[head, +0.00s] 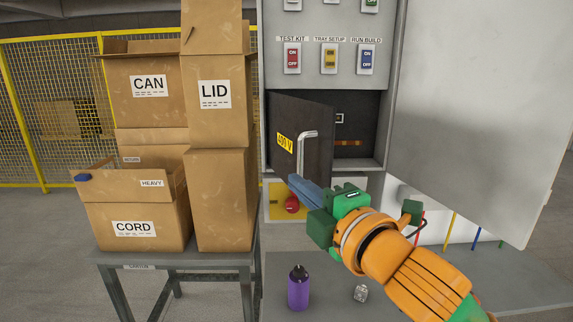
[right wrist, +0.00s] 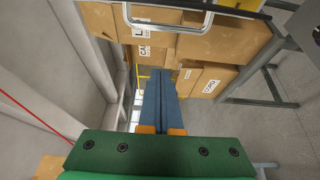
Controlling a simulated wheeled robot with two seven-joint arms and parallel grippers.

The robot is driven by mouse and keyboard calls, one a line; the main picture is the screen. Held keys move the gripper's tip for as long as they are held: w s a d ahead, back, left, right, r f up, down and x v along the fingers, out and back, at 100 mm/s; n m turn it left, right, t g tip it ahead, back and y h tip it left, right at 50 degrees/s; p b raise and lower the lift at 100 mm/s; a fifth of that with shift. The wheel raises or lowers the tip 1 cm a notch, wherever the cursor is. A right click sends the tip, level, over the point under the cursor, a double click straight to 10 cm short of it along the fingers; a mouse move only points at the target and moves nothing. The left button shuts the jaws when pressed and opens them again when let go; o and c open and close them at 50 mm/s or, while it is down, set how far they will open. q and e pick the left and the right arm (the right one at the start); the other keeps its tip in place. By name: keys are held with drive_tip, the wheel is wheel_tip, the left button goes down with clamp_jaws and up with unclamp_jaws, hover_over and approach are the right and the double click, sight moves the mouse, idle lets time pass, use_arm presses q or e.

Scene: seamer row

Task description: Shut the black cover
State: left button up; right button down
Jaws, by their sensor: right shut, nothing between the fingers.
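The black cover (head: 318,135) is a dark panel with a yellow voltage label and a silver bar handle (head: 302,150). It stands open, swung out from the grey cabinet, with the dark recess (head: 350,125) showing to its right. My right gripper (head: 294,181) has its blue fingers closed together and empty, just below the handle in the head view. I cannot tell whether it touches the cover. In the right wrist view the shut fingers (right wrist: 160,75) point towards the boxes, and the handle (right wrist: 165,27) crosses above them. My left gripper is out of view.
Cardboard boxes (head: 220,200) stand on a grey table (head: 180,258) at the left. A large grey door panel (head: 470,110) hangs open at the right. A red knob (head: 291,205) on yellow sits below the cover. A purple bottle (head: 298,290) and a small metal piece (head: 361,293) are lower down.

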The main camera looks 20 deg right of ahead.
use_arm(q)
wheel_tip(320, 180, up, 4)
drive_tip(key=p, duration=0.4)
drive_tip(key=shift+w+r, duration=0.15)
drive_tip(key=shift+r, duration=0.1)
use_arm(e)
drive_tip(key=w+d, duration=0.2)
drive_tip(key=w, duration=0.6)
drive_tip(key=shift+d+f, duration=0.15)
drive_tip(key=shift+f, duration=0.05)
